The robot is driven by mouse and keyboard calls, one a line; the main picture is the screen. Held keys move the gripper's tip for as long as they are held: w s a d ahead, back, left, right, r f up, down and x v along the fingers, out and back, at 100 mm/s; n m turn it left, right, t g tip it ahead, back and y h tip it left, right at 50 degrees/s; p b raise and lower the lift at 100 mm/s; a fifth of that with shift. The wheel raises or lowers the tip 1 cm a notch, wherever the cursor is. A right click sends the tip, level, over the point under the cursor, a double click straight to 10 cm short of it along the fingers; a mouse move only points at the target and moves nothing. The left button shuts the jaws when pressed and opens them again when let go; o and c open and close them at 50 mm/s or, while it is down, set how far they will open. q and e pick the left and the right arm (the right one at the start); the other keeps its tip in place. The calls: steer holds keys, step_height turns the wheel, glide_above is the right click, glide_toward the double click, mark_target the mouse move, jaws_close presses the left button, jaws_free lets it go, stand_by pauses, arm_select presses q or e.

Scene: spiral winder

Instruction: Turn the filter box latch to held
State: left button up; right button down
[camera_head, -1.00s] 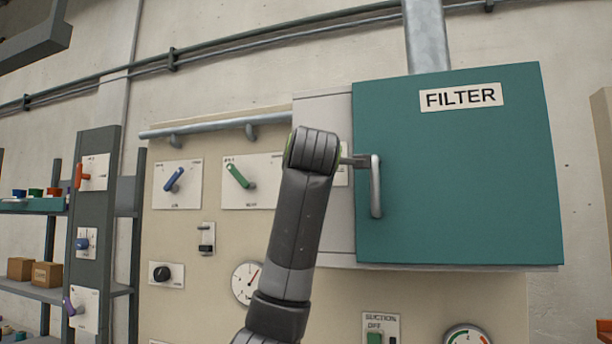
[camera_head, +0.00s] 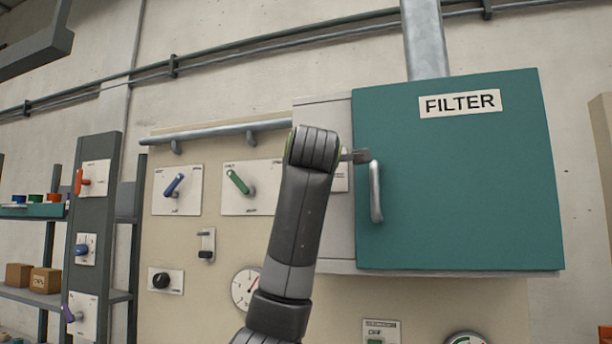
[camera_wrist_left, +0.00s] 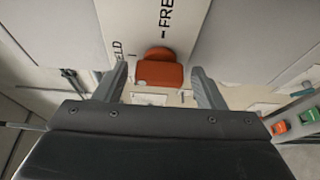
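The teal filter box (camera_head: 460,190) hangs on the wall with a FILTER label and a grey bar handle (camera_head: 376,195) on its door. In the left wrist view an orange latch (camera_wrist_left: 160,73) sits on a pale plate (camera_wrist_left: 172,30) reading FREE and a partly hidden word ending in ELD. My left gripper (camera_wrist_left: 160,82) is open, with a finger on each side of the latch and visible gaps. In the head view my left arm hides the latch; a bit of the gripper (camera_head: 356,156) shows beside the handle's top. My right gripper is not in view.
Left of the box, a beige panel (camera_head: 215,260) carries a blue lever (camera_head: 174,185), a green lever (camera_head: 238,182), a black knob (camera_head: 161,280) and a gauge (camera_head: 246,288). A pipe rail (camera_head: 215,131) runs above them. Shelves (camera_head: 120,296) stand farther left.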

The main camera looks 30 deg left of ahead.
arm_select(q)
steer(key=shift+s+d, duration=0.1)
steer(key=b+v, duration=0.7)
steer(key=v, duration=1)
steer(key=shift+s+r, duration=0.1)
steer(key=shift+r, duration=0.05)
